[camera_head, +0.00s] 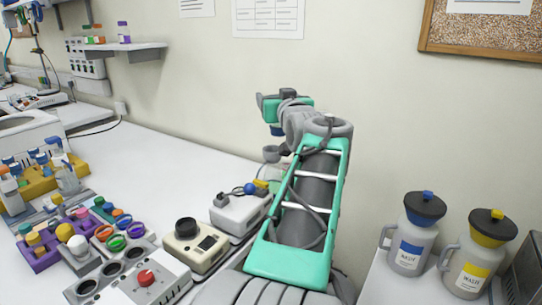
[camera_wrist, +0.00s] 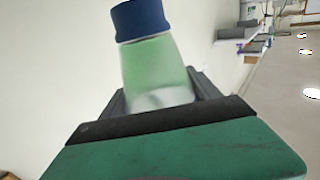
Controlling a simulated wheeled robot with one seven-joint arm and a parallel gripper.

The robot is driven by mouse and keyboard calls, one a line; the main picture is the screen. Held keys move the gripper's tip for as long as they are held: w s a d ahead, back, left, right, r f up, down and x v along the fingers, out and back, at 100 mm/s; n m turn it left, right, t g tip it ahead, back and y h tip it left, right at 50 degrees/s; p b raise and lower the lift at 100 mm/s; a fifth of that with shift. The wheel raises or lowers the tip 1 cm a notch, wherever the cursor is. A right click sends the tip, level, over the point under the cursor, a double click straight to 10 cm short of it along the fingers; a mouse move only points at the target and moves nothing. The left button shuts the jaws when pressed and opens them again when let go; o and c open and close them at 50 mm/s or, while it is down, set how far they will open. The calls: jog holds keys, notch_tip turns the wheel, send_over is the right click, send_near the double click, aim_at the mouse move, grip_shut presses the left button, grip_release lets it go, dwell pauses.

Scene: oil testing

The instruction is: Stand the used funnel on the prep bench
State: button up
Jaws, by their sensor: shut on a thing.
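My gripper (camera_head: 275,112) is raised above the white bench (camera_head: 165,160), near the wall. In the wrist view its jaws (camera_wrist: 165,105) are shut on a translucent, tapered, green-tinted vessel (camera_wrist: 155,70) with a dark blue band or cap (camera_wrist: 140,18) at its far end. In the head view a small blue part (camera_head: 277,130) shows just under the gripper. Below it is a small grey cup-like piece (camera_head: 271,153), possibly the funnel, above a pale green glass vessel (camera_head: 269,174) partly hidden by my arm. I cannot tell whether the grey piece rests on it.
A white device with a blue knob (camera_head: 238,212), a beige device (camera_head: 195,245) and a control box with a red button (camera_head: 147,280) line the bench front. Coloured bottles and racks (camera_head: 45,245) stand left. Two waste jugs (camera_head: 412,232) stand right. The bench's back middle is clear.

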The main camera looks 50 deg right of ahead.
jog(key=shift+w+d+f, duration=1.6)
jog(key=shift+d+f, duration=0.05)
jog(key=shift+f, duration=0.45)
jog(key=shift+w+d+f, duration=1.65)
jog(key=shift+f, duration=0.45)
jog(key=shift+w+d+f, duration=1.6)
jog(key=shift+d+f, duration=0.05)
jog(key=shift+f, duration=0.45)
jog(key=o, duration=1.4)
jog(key=shift+f+p, duration=0.1)
jog(key=shift+p, duration=0.55)
